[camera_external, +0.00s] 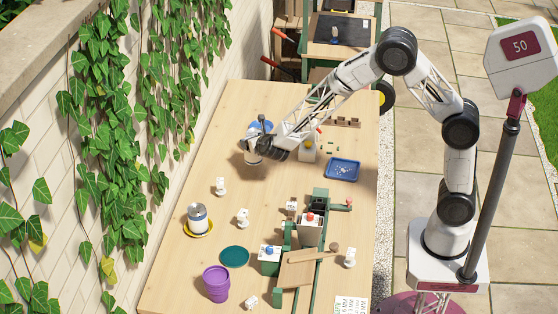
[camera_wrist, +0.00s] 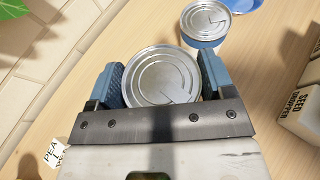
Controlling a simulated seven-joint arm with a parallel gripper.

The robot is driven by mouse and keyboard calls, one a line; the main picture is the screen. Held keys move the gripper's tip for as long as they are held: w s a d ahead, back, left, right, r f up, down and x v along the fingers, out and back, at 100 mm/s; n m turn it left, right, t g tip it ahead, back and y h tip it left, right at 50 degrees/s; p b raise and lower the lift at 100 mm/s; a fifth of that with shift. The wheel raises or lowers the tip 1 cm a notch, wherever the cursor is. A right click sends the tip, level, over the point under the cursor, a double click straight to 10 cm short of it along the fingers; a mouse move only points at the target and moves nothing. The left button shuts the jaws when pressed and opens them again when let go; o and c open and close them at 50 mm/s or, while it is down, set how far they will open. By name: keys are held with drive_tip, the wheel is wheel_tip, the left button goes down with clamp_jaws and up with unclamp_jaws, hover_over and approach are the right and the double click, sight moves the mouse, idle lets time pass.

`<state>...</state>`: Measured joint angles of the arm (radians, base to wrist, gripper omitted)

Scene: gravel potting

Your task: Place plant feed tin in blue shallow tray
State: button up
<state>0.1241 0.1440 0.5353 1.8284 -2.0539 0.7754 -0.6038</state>
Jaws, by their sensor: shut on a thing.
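My gripper (camera_external: 258,149) is over the far left part of the table. In the wrist view its two blue-padded fingers (camera_wrist: 163,78) are shut on a round tin with a silver lid (camera_wrist: 160,70). The held tin also shows in the external view (camera_external: 250,157), partly behind the gripper. Its label is hidden, so I cannot read whether it is plant feed. The blue shallow tray (camera_external: 333,177) is rectangular and lies to the right of the gripper, with small pale bits in it. The held tin is apart from the tray.
Another silver-lidded tin with a blue side (camera_wrist: 205,22) stands close by, beside a blue round rim (camera_wrist: 245,5). A seed dropper box (camera_wrist: 302,108) is to the right. A white canister (camera_external: 197,217) and purple pot (camera_external: 215,282) stand nearer. Table between gripper and canister is mostly clear.

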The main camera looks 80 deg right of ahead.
drive_tip(key=s+a+m+g+h, duration=0.1)
drive_tip(key=s+a+m+g, duration=0.1)
drive_tip(key=s, duration=2.3)
drive_tip(key=s+a+m+g+h, duration=0.1)
drive_tip(key=s+g, duration=0.1)
drive_tip(key=s, duration=2.3)
drive_tip(key=shift+s+a+r+m, duration=0.25)
drive_tip(key=shift+a+r+m, duration=0.1)
drive_tip(key=shift+r+m, duration=0.1)
drive_tip(key=shift+w, duration=0.1)
drive_tip(key=w+d, duration=0.3)
drive_tip(key=w, duration=0.4)
drive_tip(key=w+d+f, duration=0.1)
drive_tip(key=w+d, duration=0.3)
drive_tip(key=w, duration=0.3)
drive_tip(key=shift+d+f, duration=0.25)
drive_tip(key=shift+d, duration=0.05)
drive_tip(key=shift+f, duration=1.75)
drive_tip(key=shift+f, duration=0.2)
